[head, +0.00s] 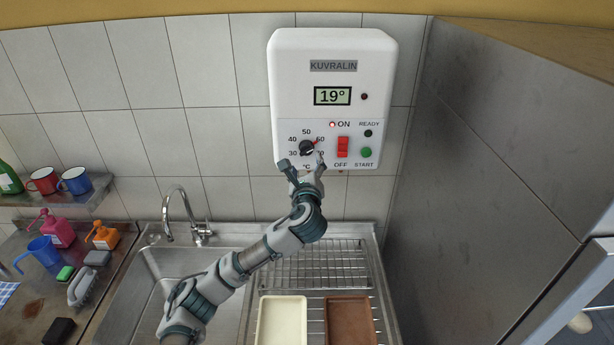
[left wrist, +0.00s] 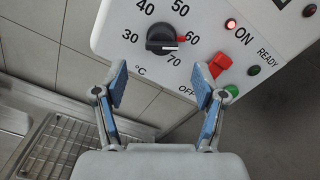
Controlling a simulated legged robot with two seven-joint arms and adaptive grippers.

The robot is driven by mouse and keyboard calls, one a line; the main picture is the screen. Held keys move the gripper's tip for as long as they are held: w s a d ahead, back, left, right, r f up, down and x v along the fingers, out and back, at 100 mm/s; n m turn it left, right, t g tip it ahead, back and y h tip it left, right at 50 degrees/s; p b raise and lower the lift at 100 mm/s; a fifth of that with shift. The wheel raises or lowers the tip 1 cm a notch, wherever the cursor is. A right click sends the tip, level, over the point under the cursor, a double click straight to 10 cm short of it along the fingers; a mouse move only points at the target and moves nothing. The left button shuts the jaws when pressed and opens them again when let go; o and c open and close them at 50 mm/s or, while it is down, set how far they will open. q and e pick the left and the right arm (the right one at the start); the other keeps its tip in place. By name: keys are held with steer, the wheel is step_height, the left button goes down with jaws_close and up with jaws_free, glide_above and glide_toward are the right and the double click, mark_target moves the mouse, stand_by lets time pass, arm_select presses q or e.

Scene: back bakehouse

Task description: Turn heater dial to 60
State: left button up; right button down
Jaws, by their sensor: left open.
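The white heater (head: 385,70) hangs on the tiled wall, its display (head: 332,96) reading 19°. Its black dial (head: 307,148) is at the lower left of the panel and also shows in the left wrist view (left wrist: 161,40). The dial's red pointer (left wrist: 181,39) points at the 60 mark (left wrist: 192,37). My left gripper (head: 302,164) is open just below the dial. In the left wrist view its blue-padded fingers (left wrist: 160,82) stand apart, with nothing between them, and look clear of the dial. My right gripper is not in view.
The red switch (head: 342,147) and green START button (head: 366,152) sit right of the dial; the red ON lamp (head: 332,125) is lit. Below are a sink (head: 165,265), tap (head: 183,207) and rack with a cream tray (head: 282,320) and brown tray (head: 350,320). A metal cabinet (head: 480,190) stands at right.

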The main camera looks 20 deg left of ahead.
arm_select(q)
steer(key=v, duration=0.5)
steer(key=shift+f, duration=0.1)
